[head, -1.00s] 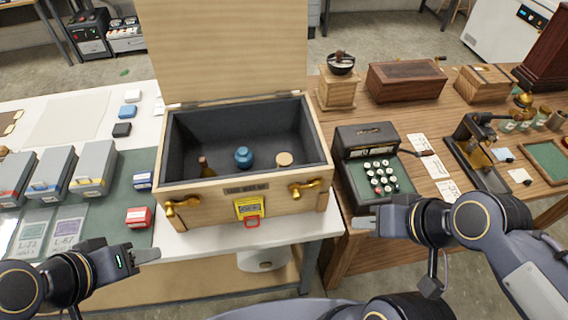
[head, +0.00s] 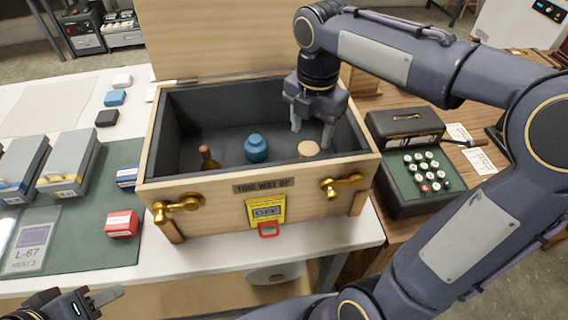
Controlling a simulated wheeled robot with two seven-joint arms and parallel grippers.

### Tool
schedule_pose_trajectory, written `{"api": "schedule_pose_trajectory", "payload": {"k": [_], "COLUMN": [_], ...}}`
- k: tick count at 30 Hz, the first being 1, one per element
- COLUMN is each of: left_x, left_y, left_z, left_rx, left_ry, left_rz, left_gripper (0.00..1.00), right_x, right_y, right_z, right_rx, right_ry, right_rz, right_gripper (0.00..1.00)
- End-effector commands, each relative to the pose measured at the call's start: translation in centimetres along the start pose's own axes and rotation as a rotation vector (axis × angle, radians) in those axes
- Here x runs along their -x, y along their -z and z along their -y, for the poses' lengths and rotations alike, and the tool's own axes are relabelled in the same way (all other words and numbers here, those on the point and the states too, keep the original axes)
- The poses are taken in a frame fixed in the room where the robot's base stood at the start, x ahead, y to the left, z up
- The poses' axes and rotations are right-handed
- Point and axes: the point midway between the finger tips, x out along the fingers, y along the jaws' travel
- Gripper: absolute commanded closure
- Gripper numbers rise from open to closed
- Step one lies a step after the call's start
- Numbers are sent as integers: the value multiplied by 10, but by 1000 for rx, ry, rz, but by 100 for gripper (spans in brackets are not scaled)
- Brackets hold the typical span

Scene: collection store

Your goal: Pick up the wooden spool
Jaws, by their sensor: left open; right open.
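The open wooden crate (head: 215,177) has a dark lining and stands on the white table. Inside it, a round pale wooden top (head: 308,149), which looks like the wooden spool, shows at the right front; its lower part is hidden by the front wall. A blue lidded jar (head: 256,148) is in the middle and a brown bottle (head: 208,158) at the left. My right gripper (head: 311,132) points down into the crate, open, just above and behind the spool, apparently not holding it. My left gripper (head: 105,297) is open and empty at the lower left, away from the crate.
The crate's raised lid (head: 220,38) stands behind it. Brass latches (head: 177,206) and a yellow tag (head: 265,211) are on its front. An adding machine (head: 408,170) stands close on the right. Grey boxes (head: 70,160) and a red box (head: 122,223) lie at left.

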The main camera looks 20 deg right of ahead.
Motion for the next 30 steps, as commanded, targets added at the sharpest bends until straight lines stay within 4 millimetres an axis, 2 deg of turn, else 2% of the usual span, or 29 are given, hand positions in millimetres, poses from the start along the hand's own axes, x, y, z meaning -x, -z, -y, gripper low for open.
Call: {"api": "schedule_pose_trajectory", "payload": {"k": [1, 3, 8, 14, 21, 25, 30], "left_x": [-12, -15, -15, -16, -16, -17, -16], "left_y": [-6, -7, -7, -7, -8, -8, -8], "left_z": [6, 7, 7, 7, 8, 8, 8], "left_rx": [0, 0, 0, 0, 0, 0, 0], "left_ry": [0, 0, 0, 0, 0, 0, 0], "left_rz": [-1, -1, -2, -2, -2, -1, -1], "left_gripper": [59, 59, 59, 59, 59, 59, 59], "right_x": [-15, -18, -28, -50, -85, -94, -95], "right_y": [-1, -2, -4, -6, -14, -14, -14], "right_z": [-3, -4, -5, -5, -5, -5, -5], "right_rx": [28, 57, 75, 73, 73, 72, 72], "right_ry": [6, 12, 17, 17, 18, 15, 14], "right_rz": [1, 3, 3, 2, 1, 3, 3], "right_gripper": [44, 44, 44, 44, 44, 44, 44]}}
